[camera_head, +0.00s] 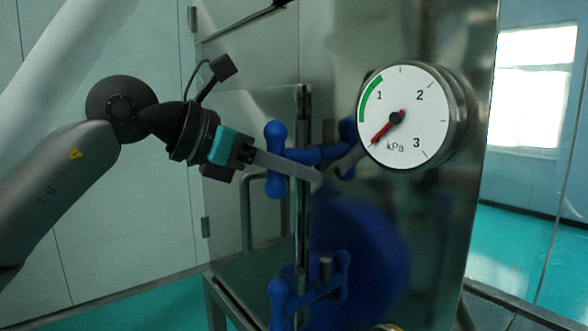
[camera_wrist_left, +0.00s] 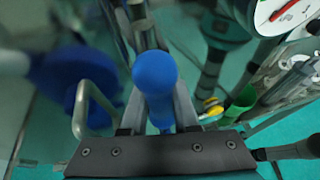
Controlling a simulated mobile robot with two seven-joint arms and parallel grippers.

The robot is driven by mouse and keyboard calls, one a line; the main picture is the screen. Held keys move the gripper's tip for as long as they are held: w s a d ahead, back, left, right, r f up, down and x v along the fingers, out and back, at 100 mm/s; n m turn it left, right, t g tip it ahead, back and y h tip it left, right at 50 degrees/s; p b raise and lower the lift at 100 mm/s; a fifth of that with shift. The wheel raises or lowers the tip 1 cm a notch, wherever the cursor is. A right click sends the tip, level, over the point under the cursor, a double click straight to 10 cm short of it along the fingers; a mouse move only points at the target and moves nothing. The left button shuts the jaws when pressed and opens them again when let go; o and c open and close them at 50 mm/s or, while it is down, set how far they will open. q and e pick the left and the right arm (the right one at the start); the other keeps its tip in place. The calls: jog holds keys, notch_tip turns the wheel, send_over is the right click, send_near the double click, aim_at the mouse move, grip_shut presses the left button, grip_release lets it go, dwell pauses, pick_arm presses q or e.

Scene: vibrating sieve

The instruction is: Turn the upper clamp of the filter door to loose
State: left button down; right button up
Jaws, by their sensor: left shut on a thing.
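The upper clamp (camera_head: 276,185) of the filter door is a blue bar handle with rounded ends, at the door's edge in the head view. My left gripper (camera_head: 318,177) reaches in from the left, its grey fingers across the clamp. In the left wrist view, a blue rounded clamp end (camera_wrist_left: 155,75) stands between the fingers of my left gripper (camera_wrist_left: 157,108), which is shut on it. The fingers hide part of the clamp's bar. The filter door (camera_head: 245,120) is a shiny metal panel and looks flush with its frame. My right gripper is not in view.
A round pressure gauge (camera_head: 430,115) sits close right of the clamp. A similar blue lower clamp (camera_head: 278,300) is below. A grey bent handle (camera_head: 246,205) stands on the door. The shiny metal shows blurred blue reflections.

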pick_arm(q)
jog(key=shift+r, duration=0.4)
jog(key=c, duration=0.9)
grip_release()
jog(key=shift+c, duration=0.2)
jog(key=shift+o, duration=1.3)
jog(key=shift+f, duration=0.25)
jog(key=shift+f, duration=0.1)
